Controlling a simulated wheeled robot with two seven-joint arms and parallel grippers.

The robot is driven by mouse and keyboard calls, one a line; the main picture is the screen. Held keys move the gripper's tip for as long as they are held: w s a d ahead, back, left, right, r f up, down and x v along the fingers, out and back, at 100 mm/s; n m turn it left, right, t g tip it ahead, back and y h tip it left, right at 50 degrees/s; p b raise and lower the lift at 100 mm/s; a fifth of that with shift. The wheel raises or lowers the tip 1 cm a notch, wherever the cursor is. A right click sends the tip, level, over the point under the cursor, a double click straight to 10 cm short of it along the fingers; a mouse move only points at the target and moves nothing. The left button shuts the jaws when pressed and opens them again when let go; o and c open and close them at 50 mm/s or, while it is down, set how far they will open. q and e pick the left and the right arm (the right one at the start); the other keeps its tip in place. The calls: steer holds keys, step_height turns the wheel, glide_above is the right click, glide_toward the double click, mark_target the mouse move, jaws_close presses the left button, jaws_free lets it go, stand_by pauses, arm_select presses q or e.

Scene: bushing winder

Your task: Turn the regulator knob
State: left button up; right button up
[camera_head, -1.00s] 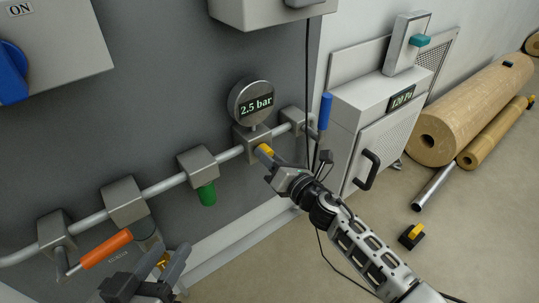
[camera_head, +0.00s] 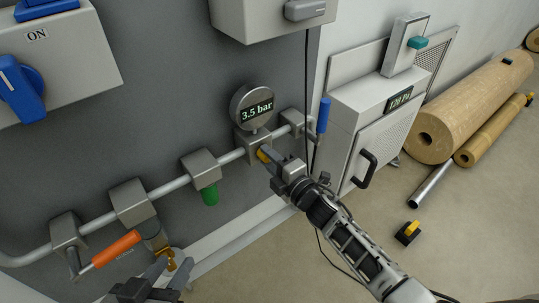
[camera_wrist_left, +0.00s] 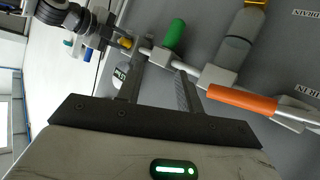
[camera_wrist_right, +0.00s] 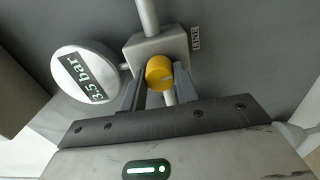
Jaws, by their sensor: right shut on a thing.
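The yellow regulator knob (camera_wrist_right: 159,73) sits on a grey regulator block (camera_wrist_right: 158,46) on the pipe. It also shows in the head view (camera_head: 263,155). My right gripper (camera_head: 266,157) is shut on the knob, with a finger on each side of it in the right wrist view (camera_wrist_right: 157,84). The round gauge (camera_head: 253,106) above the block reads 3.5 bar, and it shows in the right wrist view (camera_wrist_right: 88,72) too. My left gripper (camera_head: 171,266) is open and empty near the lower left of the pipe, below the orange-handled valve (camera_head: 115,249).
A green part (camera_head: 209,195) hangs under a pipe block between my grippers. A blue-handled valve (camera_head: 323,115) and a white cabinet (camera_head: 372,127) stand right of the knob. A dark cable hangs close to my right wrist. Large rolls (camera_head: 475,108) lie on the floor at the right.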

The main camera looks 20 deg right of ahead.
arm_select(q)
steer(key=shift+w+a+f+p, duration=0.25)
steer(key=shift+w+p, duration=0.05)
steer(key=shift+p, duration=0.3)
arm_select(e)
steer(key=shift+m, duration=1.6)
arm_select(q)
steer(key=shift+f, duration=0.1)
steer(key=shift+s+f+g+y, duration=0.1)
steer(key=shift+f+g+y, duration=0.15)
steer(key=shift+g+y, duration=0.05)
arm_select(e)
steer(key=o, duration=1)
arm_select(q)
steer(key=shift+r, duration=0.25)
